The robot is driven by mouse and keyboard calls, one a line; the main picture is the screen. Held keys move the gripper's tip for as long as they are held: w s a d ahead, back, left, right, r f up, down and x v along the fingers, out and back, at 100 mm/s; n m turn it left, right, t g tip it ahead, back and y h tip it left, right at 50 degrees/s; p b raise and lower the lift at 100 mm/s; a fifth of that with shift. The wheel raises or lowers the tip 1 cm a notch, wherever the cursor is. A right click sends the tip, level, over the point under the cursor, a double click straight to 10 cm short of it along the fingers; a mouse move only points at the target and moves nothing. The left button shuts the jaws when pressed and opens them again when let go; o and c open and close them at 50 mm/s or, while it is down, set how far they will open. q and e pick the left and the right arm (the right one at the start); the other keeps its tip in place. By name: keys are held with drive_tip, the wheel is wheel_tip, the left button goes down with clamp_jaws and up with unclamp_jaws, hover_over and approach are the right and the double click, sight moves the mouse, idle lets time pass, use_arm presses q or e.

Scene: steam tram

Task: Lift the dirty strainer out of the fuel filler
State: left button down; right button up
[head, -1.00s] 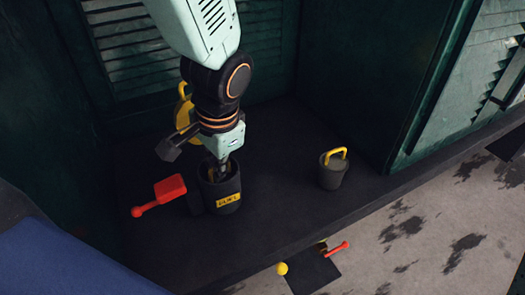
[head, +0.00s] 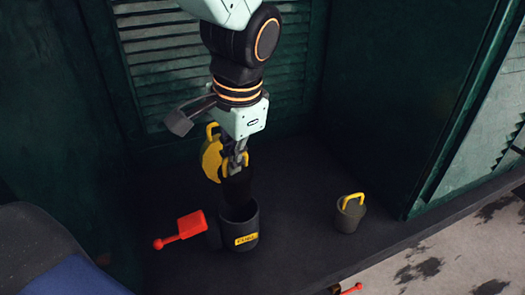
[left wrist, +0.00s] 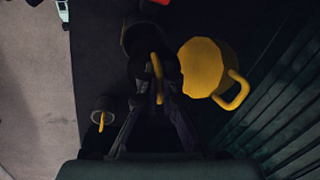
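My left gripper (head: 236,158) is shut on the yellow handle of the dark, dirty strainer (head: 237,187). The strainer hangs upright above the black fuel filler (head: 246,224), which has a yellow FUEL label; I cannot tell whether its lower end is still inside the mouth. In the left wrist view the strainer's yellow handle (left wrist: 157,75) shows between the fingers, with the filler (left wrist: 137,37) beyond, partly hidden. A grey strainer (head: 350,217) with a yellow handle stands on the dark floor to the right. My right gripper is not in view.
A round yellow lid (head: 210,157) stands close behind the gripper. A red paddle-shaped lever (head: 184,229) sits left of the filler. Louvred green panels (head: 165,60) close off the back. Dark floor (head: 300,225) is clear between the filler and the grey strainer.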

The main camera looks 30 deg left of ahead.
use_arm(q)
drive_tip(key=p+v, duration=0.3)
drive_tip(key=v, duration=0.1)
drive_tip(key=shift+w+a, duration=0.1)
drive_tip(key=shift+a, duration=0.25)
drive_tip(key=shift+a+r+p, duration=0.1)
drive_tip(key=shift+r+p, duration=0.6)
drive_tip(key=shift+r, duration=0.2)
